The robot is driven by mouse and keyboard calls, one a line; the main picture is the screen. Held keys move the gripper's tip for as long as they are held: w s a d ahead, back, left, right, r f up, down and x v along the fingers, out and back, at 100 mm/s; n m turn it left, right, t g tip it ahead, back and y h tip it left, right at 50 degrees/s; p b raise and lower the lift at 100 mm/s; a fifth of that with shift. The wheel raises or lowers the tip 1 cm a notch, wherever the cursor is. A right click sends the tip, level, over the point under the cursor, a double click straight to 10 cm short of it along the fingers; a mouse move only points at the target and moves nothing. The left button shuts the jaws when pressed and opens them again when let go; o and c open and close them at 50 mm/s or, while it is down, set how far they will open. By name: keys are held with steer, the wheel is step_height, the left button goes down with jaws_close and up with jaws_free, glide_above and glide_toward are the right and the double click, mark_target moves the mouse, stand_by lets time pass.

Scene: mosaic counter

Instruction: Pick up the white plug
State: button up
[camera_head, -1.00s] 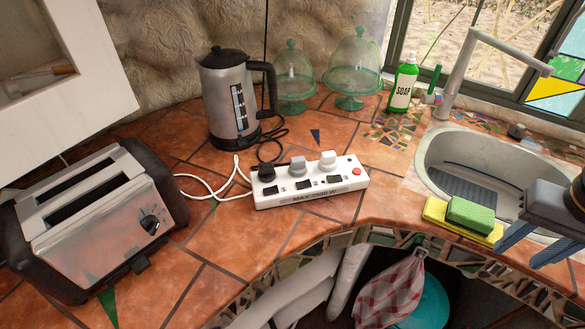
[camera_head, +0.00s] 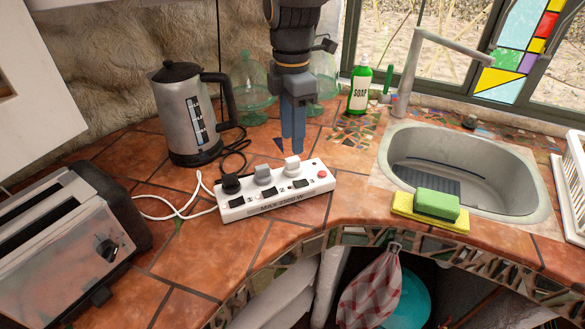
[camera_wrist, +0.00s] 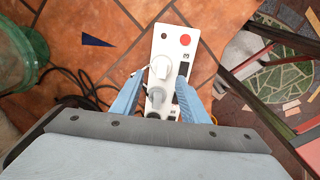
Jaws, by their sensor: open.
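The white plug (camera_head: 292,165) sits in the right-hand socket of a white power strip (camera_head: 270,206) on the tiled counter. It also shows in the wrist view (camera_wrist: 160,66), near the strip's end with the red button. A grey plug (camera_head: 262,174) and a black plug (camera_head: 230,183) sit in the other sockets. My gripper (camera_head: 292,148) points down just behind the white plug in the head view. In the wrist view its blue fingers (camera_wrist: 158,92) are apart, either side of the strip, with nothing seen held. Whether the fingertips touch anything is unclear.
A steel kettle (camera_head: 186,115) stands behind the strip to the left, and a toaster (camera_head: 62,235) at the left. Green glass domes (camera_head: 252,90) stand behind my gripper. A soap bottle (camera_head: 359,92), sponges (camera_head: 436,204) and sink (camera_head: 470,165) are to the right.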

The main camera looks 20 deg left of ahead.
mark_target(293, 159)
step_height(293, 159, down, 8)
steer(key=p, duration=0.2)
steer(key=shift+s+d+r+p, duration=0.15)
steer(key=shift+r+p, duration=0.1)
steer(key=shift+p, duration=0.15)
steer(key=shift+c, duration=0.2)
steer(key=c, duration=0.8)
